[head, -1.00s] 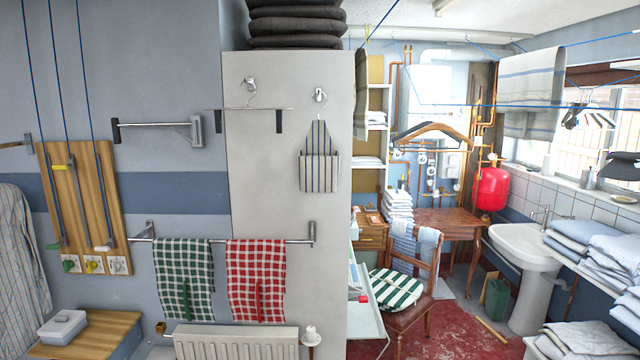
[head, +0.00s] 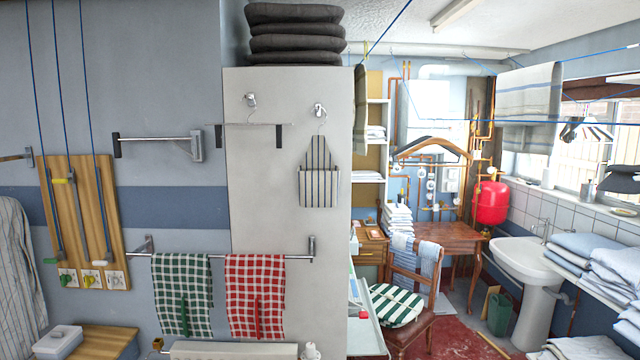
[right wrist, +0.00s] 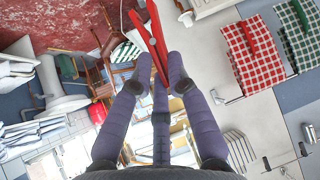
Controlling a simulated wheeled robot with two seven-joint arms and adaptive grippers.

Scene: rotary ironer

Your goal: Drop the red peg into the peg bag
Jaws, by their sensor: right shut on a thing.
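The red peg (right wrist: 150,42) shows large at the top middle of the right wrist view. My right gripper (right wrist: 158,70) is shut on it, and the peg sticks out beyond the fingertips. The peg bag (head: 319,188) is cream with dark stripes and hangs from a hook on the pale cupboard side in the middle of the head view. Neither gripper shows in the head view, so I cannot see how far the peg is from the bag.
A green checked towel (head: 182,295) and a red checked towel (head: 255,295) hang on a rail left of and below the bag. An empty hanger bar (head: 255,125) sits to the bag's upper left. A chair (head: 412,310) and basin (head: 528,250) stand at the right.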

